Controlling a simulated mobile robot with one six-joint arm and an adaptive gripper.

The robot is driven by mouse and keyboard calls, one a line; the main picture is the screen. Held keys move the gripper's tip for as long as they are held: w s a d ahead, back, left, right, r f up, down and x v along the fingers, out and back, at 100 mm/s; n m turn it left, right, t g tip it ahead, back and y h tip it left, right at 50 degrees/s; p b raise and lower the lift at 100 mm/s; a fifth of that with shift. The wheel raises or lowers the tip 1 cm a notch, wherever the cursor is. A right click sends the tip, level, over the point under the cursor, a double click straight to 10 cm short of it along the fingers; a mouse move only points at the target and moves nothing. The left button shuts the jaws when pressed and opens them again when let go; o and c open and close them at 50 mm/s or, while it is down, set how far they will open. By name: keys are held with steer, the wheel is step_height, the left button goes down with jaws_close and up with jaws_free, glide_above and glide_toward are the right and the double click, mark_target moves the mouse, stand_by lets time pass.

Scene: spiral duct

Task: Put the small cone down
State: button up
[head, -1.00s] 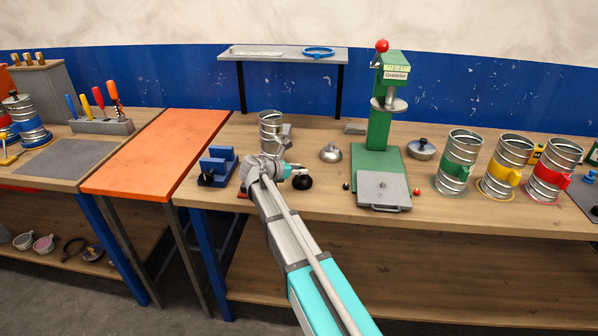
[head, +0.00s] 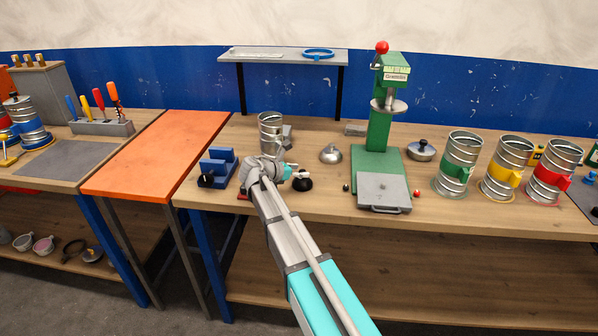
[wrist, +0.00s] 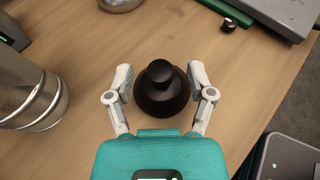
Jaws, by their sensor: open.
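A small black cone-like piece (wrist: 162,88) with a round knob on top stands upright on the wooden bench, and I take it to be the small cone. In the head view the black piece (head: 302,185) sits near the bench's front edge, partly covered by my gripper. My gripper (wrist: 160,76) is open, with one finger on each side of the piece. A gap shows between each finger and the piece in the wrist view. My gripper (head: 298,174) is low over the bench in the head view.
A silver spiral duct (wrist: 30,95) stands close on the left. A silver dome (head: 331,154) lies behind. The green press (head: 378,130) with its grey plate (head: 383,189) is on the right. A blue block fixture (head: 217,168) stands left of my arm.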

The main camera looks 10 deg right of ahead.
steer(key=p+v, duration=0.4)
steer(key=v, duration=0.8)
stand_by(0.5)
steer(key=s+d+f+m, duration=0.1)
steer(key=s+d+f+m+g+y, duration=0.1)
steer(key=s+d+m, duration=0.1)
steer(key=s+d+f+m+y, duration=0.1)
steer(key=d, duration=0.1)
steer(key=shift+s+d+f+g, duration=0.2)
steer(key=shift+s+g, duration=0.1)
steer(key=shift+g, duration=0.1)
steer(key=s+d+f+m+g+y, duration=0.2)
steer(key=s+f+m+y, duration=0.2)
steer(key=s+m, duration=0.5)
steer(key=s+d+f+m+g+y, duration=0.2)
steer(key=s+m+y, duration=0.4)
steer(key=s+m, duration=0.4)
steer(key=shift+s+d+f, duration=0.25)
steer(key=shift+d+f, duration=0.6)
steer(key=shift+f, duration=0.1)
